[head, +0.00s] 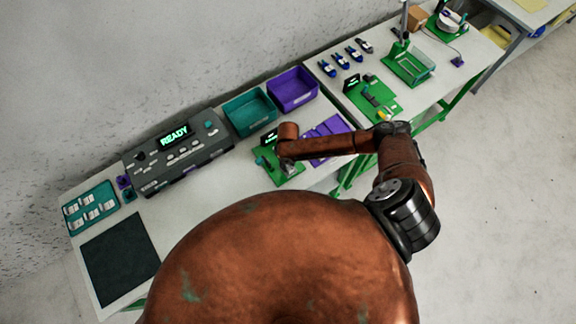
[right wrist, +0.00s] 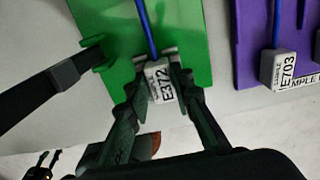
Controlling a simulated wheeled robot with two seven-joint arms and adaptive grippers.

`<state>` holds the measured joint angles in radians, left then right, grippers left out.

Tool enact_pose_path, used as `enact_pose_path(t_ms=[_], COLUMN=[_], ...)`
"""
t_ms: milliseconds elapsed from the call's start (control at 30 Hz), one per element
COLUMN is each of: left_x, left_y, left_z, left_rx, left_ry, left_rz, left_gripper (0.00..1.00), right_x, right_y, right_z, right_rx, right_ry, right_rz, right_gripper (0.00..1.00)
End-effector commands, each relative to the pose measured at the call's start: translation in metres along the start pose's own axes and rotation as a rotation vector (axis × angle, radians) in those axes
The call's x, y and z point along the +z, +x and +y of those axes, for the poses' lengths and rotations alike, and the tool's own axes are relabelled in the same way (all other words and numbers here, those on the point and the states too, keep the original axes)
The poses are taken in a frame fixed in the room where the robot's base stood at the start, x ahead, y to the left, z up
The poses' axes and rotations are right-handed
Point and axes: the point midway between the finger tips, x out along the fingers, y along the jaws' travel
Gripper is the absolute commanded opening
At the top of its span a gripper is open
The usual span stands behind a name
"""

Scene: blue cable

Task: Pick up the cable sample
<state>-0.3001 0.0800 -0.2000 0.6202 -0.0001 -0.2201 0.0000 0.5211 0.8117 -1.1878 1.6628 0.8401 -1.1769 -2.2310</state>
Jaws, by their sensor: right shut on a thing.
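The cable sample (right wrist: 160,86) is a small grey block labelled E372, with a blue cable (right wrist: 147,30) running up from it. It is at the green fixture (right wrist: 185,25), near the fixture's lower edge in the right wrist view. My right gripper (right wrist: 160,70) is shut on the block, one finger on each side. In the head view my right arm reaches over the same green fixture (head: 268,161), and the sample is too small to make out there.
A purple tray (right wrist: 246,60) beside the fixture holds another sample (right wrist: 284,68) labelled E703. A console (head: 178,153) reading READY stands to the left. Teal (head: 250,111) and purple (head: 292,90) bins stand behind. A dark mat (head: 120,258) lies at the table's left end.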

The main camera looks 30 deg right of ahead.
Motion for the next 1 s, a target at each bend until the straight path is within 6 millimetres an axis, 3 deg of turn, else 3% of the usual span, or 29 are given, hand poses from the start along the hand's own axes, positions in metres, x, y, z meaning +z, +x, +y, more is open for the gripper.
enact_pose_path(t_ms=[167,467,700,1000], left_x=[0.0,0.001,0.003,0.003], left_y=[0.002,0.01,0.021,0.025], left_z=[0.0,0.001,0.001,0.001], left_rx=[0.0,0.0,0.0,0.0], left_ry=[0.0,0.0,0.0,0.0], left_rz=[0.0,-0.001,-0.001,-0.001], left_gripper=[0.35,0.35,0.35,0.35], right_x=[0.002,-0.045,-0.096,-0.123], right_y=[-0.025,-0.085,-0.108,-0.122], right_z=[-0.001,0.022,0.048,0.061], right_rx=[0.0,0.0,0.002,-0.001], right_ry=[-0.002,-0.006,-0.004,0.0], right_rz=[-0.004,-0.002,0.001,0.0], right_gripper=[0.0,0.0,0.0,0.0])
